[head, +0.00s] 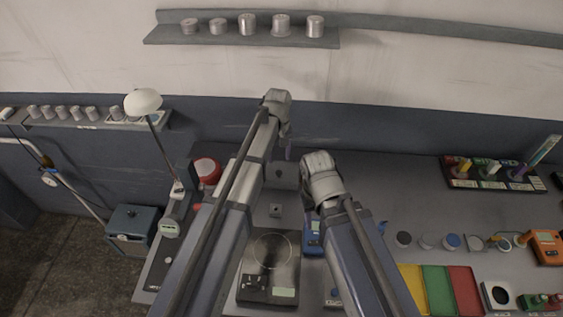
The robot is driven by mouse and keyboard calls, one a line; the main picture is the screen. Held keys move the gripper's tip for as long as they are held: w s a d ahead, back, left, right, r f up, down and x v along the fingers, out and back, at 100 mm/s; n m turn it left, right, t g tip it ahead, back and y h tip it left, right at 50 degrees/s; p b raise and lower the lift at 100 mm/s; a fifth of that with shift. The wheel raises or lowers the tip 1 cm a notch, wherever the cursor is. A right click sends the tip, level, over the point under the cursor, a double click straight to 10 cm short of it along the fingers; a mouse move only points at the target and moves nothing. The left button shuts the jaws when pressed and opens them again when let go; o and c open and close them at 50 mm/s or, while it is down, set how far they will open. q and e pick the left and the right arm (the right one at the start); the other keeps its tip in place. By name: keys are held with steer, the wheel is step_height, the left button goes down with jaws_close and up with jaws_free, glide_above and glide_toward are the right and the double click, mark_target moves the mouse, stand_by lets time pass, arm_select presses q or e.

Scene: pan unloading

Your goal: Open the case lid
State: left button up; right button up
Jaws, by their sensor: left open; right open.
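A dark weighing device (258,288) with a round ring on top and a pale display stands at the bottom centre, between my two arms. I cannot clearly tell a case lid; a small grey block (275,211) with a dark spot sits just behind the ring. A grey box-like shape (283,176) stands farther back, partly hidden by my arms. My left gripper (285,135) is open and empty, high above the back of the bench. My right gripper (318,190) is open, nearer and to the right; its fingers are mostly hidden behind its wrist.
A blue device (312,238) stands close right of the weighing device. A lamp (143,102) and a red round container (207,169) are at left. Yellow, green and red trays (436,290), small discs and an orange meter (547,246) lie at right.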

mark_target(279, 171)
arm_select(q)
steer(key=shift+w+f, duration=0.15)
arm_select(e)
steer(key=shift+f, duration=0.15)
arm_select(q)
step_height(279, 171, down, 8)
steer(key=b, duration=0.8)
steer(key=shift+r, duration=0.2)
arm_select(e)
step_height(279, 171, down, 8)
steer(key=shift+r, duration=0.2)
arm_select(q)
steer(key=shift+r, duration=0.1)
jaws_close()
